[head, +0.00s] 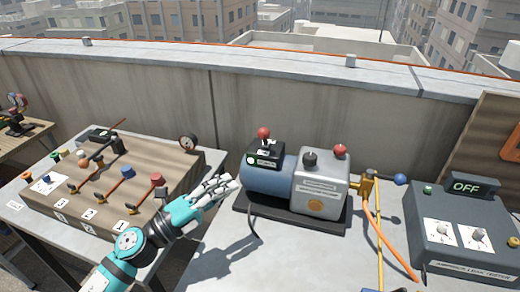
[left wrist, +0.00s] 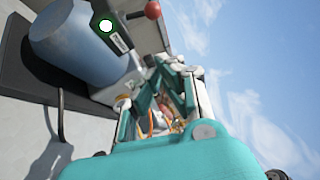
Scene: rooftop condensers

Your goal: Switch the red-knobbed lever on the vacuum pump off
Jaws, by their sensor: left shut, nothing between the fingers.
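The vacuum pump has a blue motor cylinder (head: 266,181) and a silver body (head: 318,190) on a dark base. A black switch box (head: 268,157) sits on top of the motor, with a light-coloured round indicator and an upright lever ending in a red knob (head: 264,132). The red knob also shows in the left wrist view (left wrist: 153,10), beside the blue cylinder (left wrist: 68,45). My left gripper (head: 230,187) is shut and empty, just left of the motor and lower than the lever. It touches no lever. My right gripper is out of view.
A second red knob (head: 340,150) tops the silver body. A grey leak tester (head: 460,240) with an OFF display stands at right, with hoses between. A wooden valve panel (head: 120,190) lies at left. The grey table in front of the pump has clear room.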

